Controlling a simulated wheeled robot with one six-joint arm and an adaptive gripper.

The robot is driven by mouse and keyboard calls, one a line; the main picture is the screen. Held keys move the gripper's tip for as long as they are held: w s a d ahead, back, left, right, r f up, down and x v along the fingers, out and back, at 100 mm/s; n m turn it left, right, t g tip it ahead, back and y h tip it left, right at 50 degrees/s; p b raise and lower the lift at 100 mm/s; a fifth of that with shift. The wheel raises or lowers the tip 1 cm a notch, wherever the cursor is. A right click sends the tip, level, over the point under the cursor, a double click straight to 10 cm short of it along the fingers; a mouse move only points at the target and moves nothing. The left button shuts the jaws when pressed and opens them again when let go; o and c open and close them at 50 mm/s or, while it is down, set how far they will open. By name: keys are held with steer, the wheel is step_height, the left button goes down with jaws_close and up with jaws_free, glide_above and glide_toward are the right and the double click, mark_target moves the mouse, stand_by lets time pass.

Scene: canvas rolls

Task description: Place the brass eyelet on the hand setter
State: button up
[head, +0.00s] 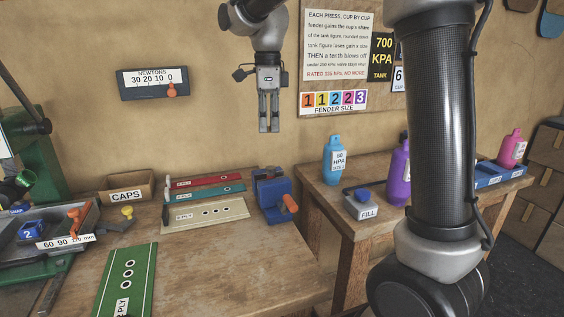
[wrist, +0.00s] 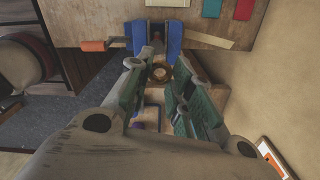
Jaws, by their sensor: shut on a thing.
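My gripper (head: 269,130) hangs high in front of the wall in the head view, fingers pointing down. In the wrist view it is shut on the brass eyelet (wrist: 160,72), a small ring between the fingertips. The eyelet is too small to make out in the head view. A blue device with an orange handle (head: 270,190) stands at the right end of the workbench, below my gripper and apart from it. It also shows beyond the fingertips in the wrist view (wrist: 174,42). I cannot tell which is the hand setter.
The caps box (head: 118,188), red (head: 195,181), teal (head: 208,193) and cream (head: 205,213) strips and a green strip (head: 126,280) lie on the workbench (head: 220,265). A green press (head: 38,160) stands left. Bottles (head: 333,160) (head: 398,178) stand on the right table. The bench's front middle is clear.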

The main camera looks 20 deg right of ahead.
glide_above(271, 168)
step_height(271, 168, down, 6)
steer(key=shift+w+r, duration=0.1)
steer(key=shift+r, duration=0.05)
steer(key=shift+f, duration=2.15)
steer(key=o, duration=0.7)
steer(key=shift+f, duration=0.1)
